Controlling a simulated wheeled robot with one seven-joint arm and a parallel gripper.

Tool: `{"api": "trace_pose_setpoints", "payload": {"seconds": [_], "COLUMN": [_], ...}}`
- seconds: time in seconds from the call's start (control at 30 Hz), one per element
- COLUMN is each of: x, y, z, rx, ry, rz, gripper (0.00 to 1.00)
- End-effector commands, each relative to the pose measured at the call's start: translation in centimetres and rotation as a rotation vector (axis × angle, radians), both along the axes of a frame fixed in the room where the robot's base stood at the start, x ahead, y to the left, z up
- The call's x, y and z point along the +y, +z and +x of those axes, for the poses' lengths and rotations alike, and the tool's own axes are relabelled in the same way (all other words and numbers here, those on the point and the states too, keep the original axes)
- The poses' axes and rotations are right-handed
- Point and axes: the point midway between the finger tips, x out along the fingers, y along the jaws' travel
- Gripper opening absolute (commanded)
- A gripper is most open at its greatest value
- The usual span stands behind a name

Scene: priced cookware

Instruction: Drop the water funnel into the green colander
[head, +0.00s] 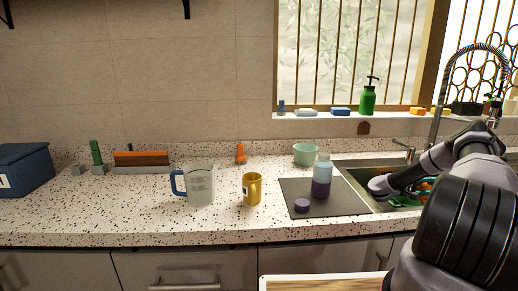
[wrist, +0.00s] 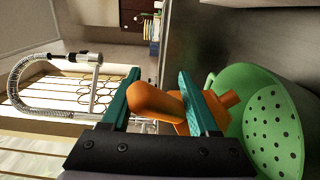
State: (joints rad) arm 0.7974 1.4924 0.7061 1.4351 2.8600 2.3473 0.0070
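The orange water funnel (wrist: 155,102) is between the two teal fingers of my gripper (wrist: 160,90) in the wrist view. It fills the gap between them, and part of it shows past the right finger. The fingers appear shut on it. The green colander (wrist: 270,125), with dark round holes, is right beside the gripper in that tilted view, and the funnel's far end overlaps its near rim. In the head view, my arm reaches over the sink at the right, where parts of the green colander (head: 402,202) show; my arm hides much of this spot.
The sink (head: 350,172) is at the right, with a tall faucet (head: 437,120) behind it.

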Motion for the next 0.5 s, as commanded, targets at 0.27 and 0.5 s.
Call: {"api": "trace_pose_setpoints", "payload": {"seconds": [0.27,0.5], "x": [0.0,-0.1], "y": [1.6,6.4], "z": [0.0,0.0], "rx": [-0.002,-0.002], "ry": [0.0,0.0], "rz": [0.0,-0.001], "gripper": [0.6,0.6]}}
